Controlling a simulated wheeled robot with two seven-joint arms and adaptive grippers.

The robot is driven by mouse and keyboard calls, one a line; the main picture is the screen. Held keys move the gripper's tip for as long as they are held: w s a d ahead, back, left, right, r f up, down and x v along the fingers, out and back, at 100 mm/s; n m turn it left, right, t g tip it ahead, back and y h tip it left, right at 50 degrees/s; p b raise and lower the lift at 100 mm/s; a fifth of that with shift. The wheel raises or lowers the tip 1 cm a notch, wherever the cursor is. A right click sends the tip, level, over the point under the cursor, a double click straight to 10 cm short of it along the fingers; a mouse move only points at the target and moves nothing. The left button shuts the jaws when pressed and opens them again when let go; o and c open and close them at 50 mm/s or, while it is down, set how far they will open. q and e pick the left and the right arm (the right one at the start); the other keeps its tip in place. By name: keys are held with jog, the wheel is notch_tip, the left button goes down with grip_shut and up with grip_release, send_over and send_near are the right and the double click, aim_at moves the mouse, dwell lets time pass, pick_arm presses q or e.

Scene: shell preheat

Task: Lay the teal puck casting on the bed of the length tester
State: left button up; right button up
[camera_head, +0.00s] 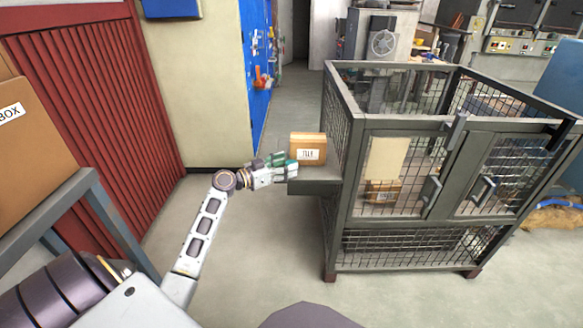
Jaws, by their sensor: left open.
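My left gripper (284,163) is at the end of my left arm, at the left end of a grey ledge (318,188) on the side of a mesh cage. The gripper is open. Small teal-green patches show at its fingers; I cannot tell whether they are the teal puck casting or parts of the gripper. I cannot make out the length tester or its bed in this view. My right gripper is not in view.
A labelled cardboard box (308,150) stands on the ledge, just right of the gripper. The dark mesh cage (372,228) fills the right side. A red ribbed panel (112,95) and a grey frame (108,213) stand at left. Floor between is clear.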

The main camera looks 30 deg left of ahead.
pick_arm(q)
jog(key=shift+w+d, duration=0.15)
jog(key=shift+w, duration=0.15)
jog(key=c, duration=1.1)
jog(key=shift+c, duration=0.8)
